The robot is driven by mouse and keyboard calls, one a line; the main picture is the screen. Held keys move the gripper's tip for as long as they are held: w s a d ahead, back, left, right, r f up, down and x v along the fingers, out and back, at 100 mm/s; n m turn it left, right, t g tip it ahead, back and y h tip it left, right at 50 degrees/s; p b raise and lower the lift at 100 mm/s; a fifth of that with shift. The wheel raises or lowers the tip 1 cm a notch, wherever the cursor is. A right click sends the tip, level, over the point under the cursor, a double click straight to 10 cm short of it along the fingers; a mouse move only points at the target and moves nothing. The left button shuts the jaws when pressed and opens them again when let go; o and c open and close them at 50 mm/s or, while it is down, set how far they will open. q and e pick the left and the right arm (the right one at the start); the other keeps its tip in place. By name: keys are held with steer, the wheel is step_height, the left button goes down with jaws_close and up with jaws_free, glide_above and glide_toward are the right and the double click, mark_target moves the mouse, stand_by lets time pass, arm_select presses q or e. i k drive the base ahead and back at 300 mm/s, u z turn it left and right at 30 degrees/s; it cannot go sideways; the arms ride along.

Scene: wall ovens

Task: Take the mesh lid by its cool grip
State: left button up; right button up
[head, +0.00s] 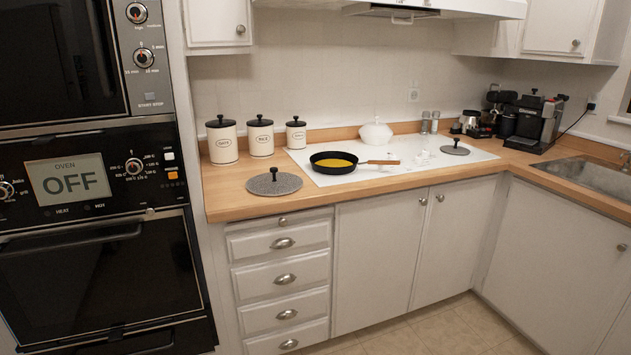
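A flat, round, speckled grey lid (287,185) with an upright black knob lies on the wooden counter, left of the stove top in the head view. A second, similar flat grey lid (463,151) with a dark knob lies on the right part of the white stove top. Both look like mesh lids, but the weave is too small to make out. A black frying pan (322,170) with yellow contents and a wooden handle sits on the stove top, apart from both lids. Neither of my grippers is in view.
Three cream canisters (223,150) with black lids stand behind the near lid. A white lidded pot (376,134) and two shakers stand at the back. A coffee machine (530,124) and sink (595,176) are at right. Wall ovens (95,250) stand left. The counter's front edge is clear.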

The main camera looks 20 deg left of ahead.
mark_target(273, 183)
steer(key=z, duration=0.5)
steer(key=i, duration=0.95)
steer(key=u, duration=0.45)
steer(key=i, duration=0.8)
steer(key=u, duration=0.8)
